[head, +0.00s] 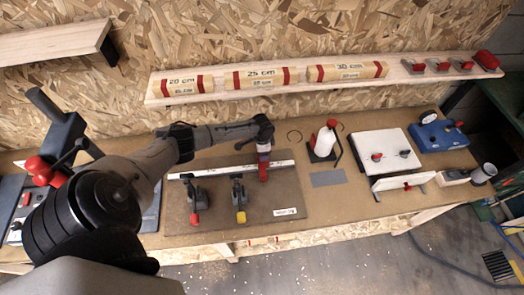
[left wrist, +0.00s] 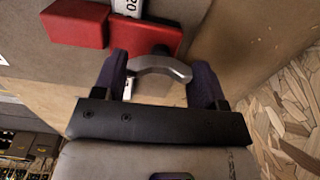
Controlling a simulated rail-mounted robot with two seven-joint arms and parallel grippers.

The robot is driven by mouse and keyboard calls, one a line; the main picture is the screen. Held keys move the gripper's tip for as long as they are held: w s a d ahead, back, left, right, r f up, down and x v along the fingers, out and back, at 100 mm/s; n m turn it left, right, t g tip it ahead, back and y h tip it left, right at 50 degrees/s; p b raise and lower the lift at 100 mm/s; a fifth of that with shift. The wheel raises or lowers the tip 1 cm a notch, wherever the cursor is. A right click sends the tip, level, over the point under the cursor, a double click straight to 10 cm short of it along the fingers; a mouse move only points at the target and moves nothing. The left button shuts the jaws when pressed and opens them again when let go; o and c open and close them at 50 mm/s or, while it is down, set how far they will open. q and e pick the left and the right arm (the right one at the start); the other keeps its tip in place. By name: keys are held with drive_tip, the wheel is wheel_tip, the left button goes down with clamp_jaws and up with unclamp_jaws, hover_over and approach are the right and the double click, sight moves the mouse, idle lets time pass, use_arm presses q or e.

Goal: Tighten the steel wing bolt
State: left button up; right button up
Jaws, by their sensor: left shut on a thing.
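The steel wing bolt (left wrist: 162,68), a grey curved piece, sits at the edge of a red block (left wrist: 150,40) in the left wrist view. My left gripper (left wrist: 160,84) has one dark purple finger on each side of it and is shut on it. In the head view my left gripper (head: 264,146) points down at the red block (head: 263,172), which sits on a pale marked rail (head: 225,171); the wing bolt cannot be made out there. My right gripper is in neither view.
Two dark clamps, one with a red tip (head: 195,200) and one with a yellow tip (head: 239,200), stand in front of the rail. A red-and-white bottle (head: 326,140) and a white board (head: 386,151) stand to the right. A shelf (head: 300,86) with labelled wooden blocks runs behind.

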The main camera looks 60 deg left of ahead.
use_arm(q)
drive_tip(key=shift+w+r, duration=0.15)
drive_tip(key=shift+r, duration=0.05)
drive_tip(key=o, duration=0.7)
drive_tip(key=shift+o, duration=1.2)
drive_tip(key=shift+f, duration=0.1)
wheel_tip(320, 180, up, 14)
drive_tip(key=shift+f, duration=0.1)
